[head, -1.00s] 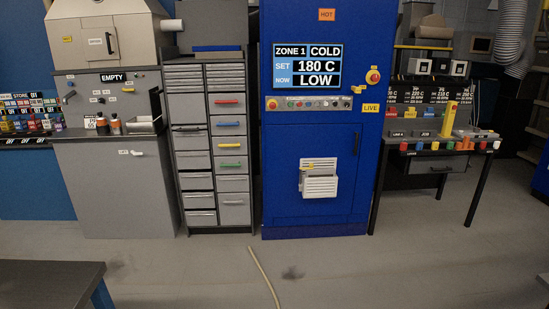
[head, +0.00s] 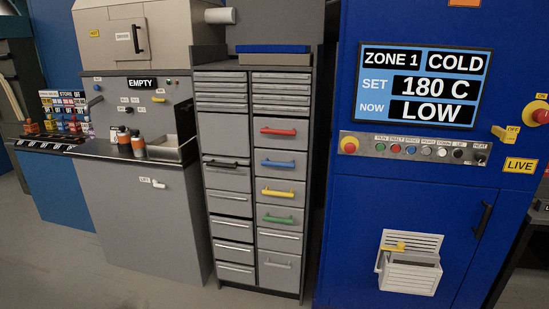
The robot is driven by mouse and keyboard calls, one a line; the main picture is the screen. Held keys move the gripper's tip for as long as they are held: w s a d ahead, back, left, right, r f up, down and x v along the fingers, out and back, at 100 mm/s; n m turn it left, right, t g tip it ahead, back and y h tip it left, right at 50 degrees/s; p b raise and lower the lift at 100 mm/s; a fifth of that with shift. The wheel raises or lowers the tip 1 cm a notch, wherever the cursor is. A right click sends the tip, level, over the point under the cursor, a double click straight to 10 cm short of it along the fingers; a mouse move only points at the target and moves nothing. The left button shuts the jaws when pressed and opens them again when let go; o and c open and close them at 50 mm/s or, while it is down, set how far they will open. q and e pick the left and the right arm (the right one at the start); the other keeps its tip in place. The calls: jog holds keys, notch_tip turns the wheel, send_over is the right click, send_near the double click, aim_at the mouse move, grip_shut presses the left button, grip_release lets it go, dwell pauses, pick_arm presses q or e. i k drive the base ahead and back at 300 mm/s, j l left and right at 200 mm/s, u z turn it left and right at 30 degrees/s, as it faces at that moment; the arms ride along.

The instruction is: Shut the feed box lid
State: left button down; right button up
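No label that I can read says feed box. A beige box (head: 115,45) with a dark-handled front panel (head: 137,37) sits on top of the grey machine at the left; the panel looks closed, and the box's top is cut off by the frame. Below it a sign (head: 142,84) reads EMPTY. I cannot tell whether either is the feed box. Neither of my grippers is in view.
A grey drawer cabinet (head: 225,130) with coloured handles stands between the grey machine and the blue cabinet (head: 345,225). Orange-capped bottles (head: 138,145) and a metal tray (head: 170,151) are on the grey counter. Grey floor (head: 75,245) is clear at lower left.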

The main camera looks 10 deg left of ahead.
aim_at(184, 112)
jog(key=i+j+u, duration=0.1)
jog(key=i+u, duration=0.15)
jog(key=i, duration=0.35)
jog(key=i+u, duration=0.3)
jog(key=i, duration=0.3)
